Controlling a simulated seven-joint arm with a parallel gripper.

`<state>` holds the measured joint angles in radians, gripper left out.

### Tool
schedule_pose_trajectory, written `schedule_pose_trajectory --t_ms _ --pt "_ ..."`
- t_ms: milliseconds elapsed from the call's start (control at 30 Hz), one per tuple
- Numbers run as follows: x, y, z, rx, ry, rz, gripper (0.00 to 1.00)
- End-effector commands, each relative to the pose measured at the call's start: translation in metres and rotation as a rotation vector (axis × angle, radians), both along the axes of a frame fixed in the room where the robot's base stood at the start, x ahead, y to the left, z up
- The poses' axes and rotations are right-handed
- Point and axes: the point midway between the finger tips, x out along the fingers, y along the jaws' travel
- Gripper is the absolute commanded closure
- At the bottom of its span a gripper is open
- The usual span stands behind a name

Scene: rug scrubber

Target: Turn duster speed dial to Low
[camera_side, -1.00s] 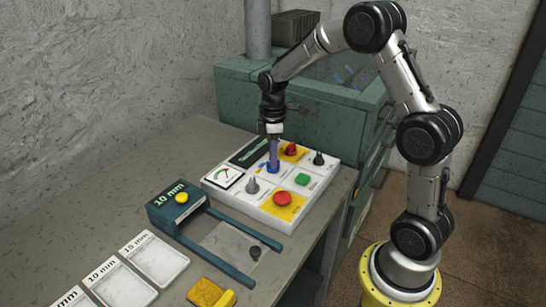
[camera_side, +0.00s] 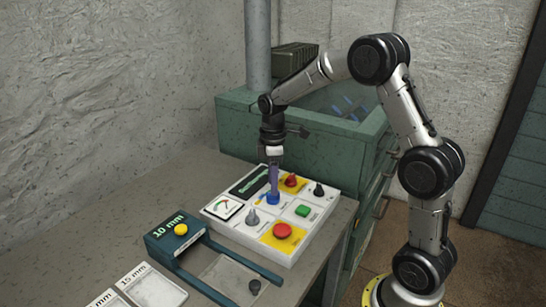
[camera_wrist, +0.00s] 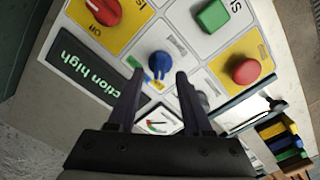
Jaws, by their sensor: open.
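A white control panel (camera_side: 243,224) lies on the grey table and carries several dials and buttons. A blue dial (camera_side: 273,198) sits near its middle; in the wrist view this blue dial (camera_wrist: 160,65) has blue and yellow marks beside it. Its label is too small or hidden to read, so I cannot tell its setting. My gripper (camera_side: 273,189) points down right at the blue dial. In the wrist view its open fingers (camera_wrist: 160,74) stand left and right of the dial, with gaps visible on both sides.
Close by are a red dial (camera_wrist: 101,10), a green button (camera_wrist: 212,16), a red button (camera_wrist: 245,70), a grey dial (camera_side: 253,218) and a black dial (camera_side: 319,189). A dark display (camera_wrist: 82,72) reads "ction high". A teal frame (camera_side: 186,257) stands left of the panel.

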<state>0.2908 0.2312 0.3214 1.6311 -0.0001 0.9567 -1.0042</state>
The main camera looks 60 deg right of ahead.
Motion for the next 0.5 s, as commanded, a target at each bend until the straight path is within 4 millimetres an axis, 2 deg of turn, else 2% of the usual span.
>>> schedule_pose_trajectory --t_ms 100,300,500 --pt "0.001 0.0 0.028 -0.002 -0.006 0.0 0.5" --pt "0.001 0.0 0.071 -0.002 -0.004 0.001 0.5" --pt "0.001 0.0 0.1 -0.001 -0.002 0.001 0.5"
